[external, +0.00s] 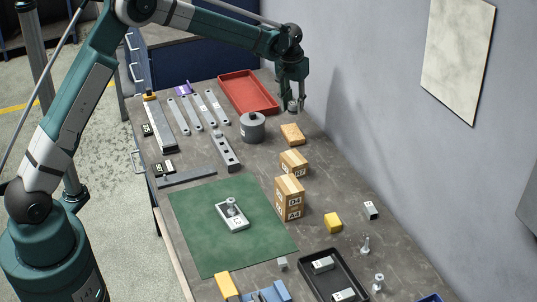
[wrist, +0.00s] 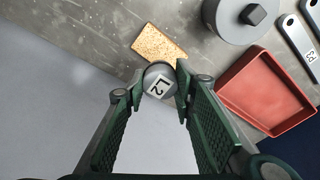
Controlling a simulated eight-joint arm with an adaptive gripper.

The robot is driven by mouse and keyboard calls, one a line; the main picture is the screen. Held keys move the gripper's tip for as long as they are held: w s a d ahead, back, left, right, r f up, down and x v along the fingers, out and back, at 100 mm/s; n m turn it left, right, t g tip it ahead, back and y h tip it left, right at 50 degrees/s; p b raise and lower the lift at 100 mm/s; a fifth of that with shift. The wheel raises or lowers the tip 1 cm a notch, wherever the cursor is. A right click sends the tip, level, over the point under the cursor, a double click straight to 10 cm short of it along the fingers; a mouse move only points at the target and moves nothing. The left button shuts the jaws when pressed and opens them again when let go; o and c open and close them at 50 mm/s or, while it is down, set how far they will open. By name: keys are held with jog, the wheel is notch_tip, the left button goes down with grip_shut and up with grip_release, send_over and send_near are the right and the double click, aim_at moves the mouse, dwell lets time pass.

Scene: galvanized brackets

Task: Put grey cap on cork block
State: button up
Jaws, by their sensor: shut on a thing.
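My gripper (external: 292,100) is shut on the grey cap (external: 292,107), a round piece marked L2. In the wrist view the cap (wrist: 158,84) sits between both fingertips (wrist: 160,80). The cork block (external: 292,134) is a flat tan speckled piece lying on the bench near the wall side. It also shows in the wrist view (wrist: 157,44), just beyond the cap, which hides its near corner. The cap is held above the bench, apart from the cork block, on its far side in the external view.
A red tray (external: 250,93) lies beside my gripper, and a large grey cylinder with a knob (external: 252,127) stands left of the cork block. Cardboard boxes (external: 289,198) stand nearer the camera. The grey wall (external: 352,110) rises close on the right.

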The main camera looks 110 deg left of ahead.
aim_at(293, 114)
jog(key=shift+f, duration=2.3)
jog(key=shift+f, duration=1.9)
jog(key=shift+f, duration=0.2)
jog(key=o, duration=1)
jog(key=shift+c, duration=0.2)
jog(key=shift+r, duration=0.2)
jog(key=r, duration=0.4)
jog(key=d+r, duration=0.1)
jog(key=r, duration=0.7)
jog(key=shift+s+d, duration=0.1)
jog(key=shift+d, duration=0.1)
